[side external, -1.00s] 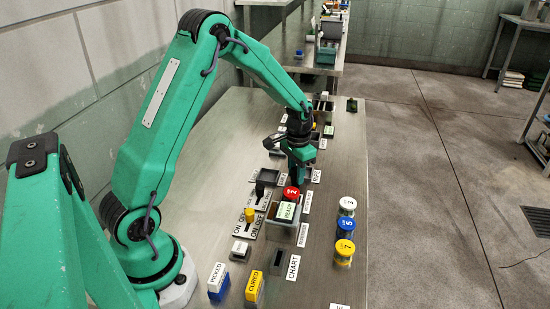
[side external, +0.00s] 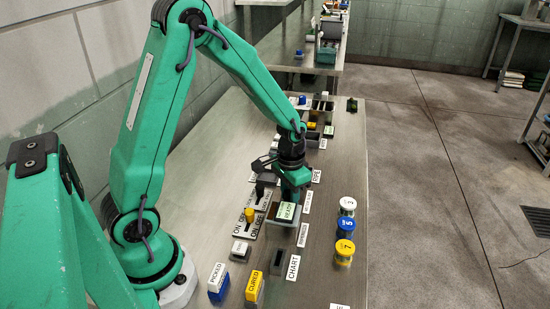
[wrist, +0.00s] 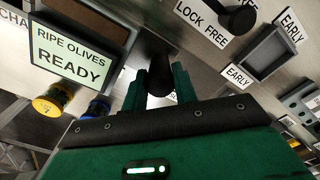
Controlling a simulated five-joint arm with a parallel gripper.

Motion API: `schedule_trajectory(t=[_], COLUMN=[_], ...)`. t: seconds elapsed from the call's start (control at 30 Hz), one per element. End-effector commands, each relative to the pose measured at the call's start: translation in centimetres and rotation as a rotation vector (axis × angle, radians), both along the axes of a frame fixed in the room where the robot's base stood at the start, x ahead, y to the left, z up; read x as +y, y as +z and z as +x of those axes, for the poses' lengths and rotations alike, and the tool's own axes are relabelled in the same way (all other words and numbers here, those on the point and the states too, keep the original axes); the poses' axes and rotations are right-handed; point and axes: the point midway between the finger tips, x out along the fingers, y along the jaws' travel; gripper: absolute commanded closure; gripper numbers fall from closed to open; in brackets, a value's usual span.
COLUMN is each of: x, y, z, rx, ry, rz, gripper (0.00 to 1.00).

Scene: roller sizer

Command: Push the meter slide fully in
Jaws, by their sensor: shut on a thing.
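My gripper (side external: 291,199) is low over the work table, just behind the READY display (side external: 287,211). In the wrist view its green fingers (wrist: 159,88) are shut on a dark rounded knob (wrist: 158,78). The knob's base is hidden, and I cannot tell how far any slide under it sits in. The display also shows in the wrist view, reading RIPE OLIVES READY (wrist: 75,52), left of the fingers. No plate reading METER is legible.
A black-knobbed lever by the LOCK FREE plate (wrist: 202,24) and a grey EARLY tray (wrist: 270,58) stand nearby. White, blue and yellow (side external: 345,249) numbered cans stand to the right. PICKED (side external: 218,279) and CURED (side external: 254,287) blocks stand in front. Bare table lies along the right edge.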

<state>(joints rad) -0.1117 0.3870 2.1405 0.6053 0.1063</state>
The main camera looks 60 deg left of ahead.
Motion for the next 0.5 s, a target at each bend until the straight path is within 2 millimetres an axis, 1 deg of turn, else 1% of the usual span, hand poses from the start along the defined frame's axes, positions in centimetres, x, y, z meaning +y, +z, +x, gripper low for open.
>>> schedule_trajectory(t=[0.03, 0.2, 0.23, 0.33, 0.5], x=[-0.39, -0.48, -0.48, -0.45, -0.37], y=[0.1, 0.09, 0.1, 0.06, 0.02], z=[-0.3, -0.42, -0.43, -0.42, -0.36], rx=[0.009, 0.014, 0.014, 0.013, 0.012], ry=[-0.008, -0.01, -0.01, -0.01, -0.008], rz=[-0.001, -0.001, -0.002, -0.001, -0.001], gripper=[1.0, 1.0, 0.7, 0.51, 0.5])
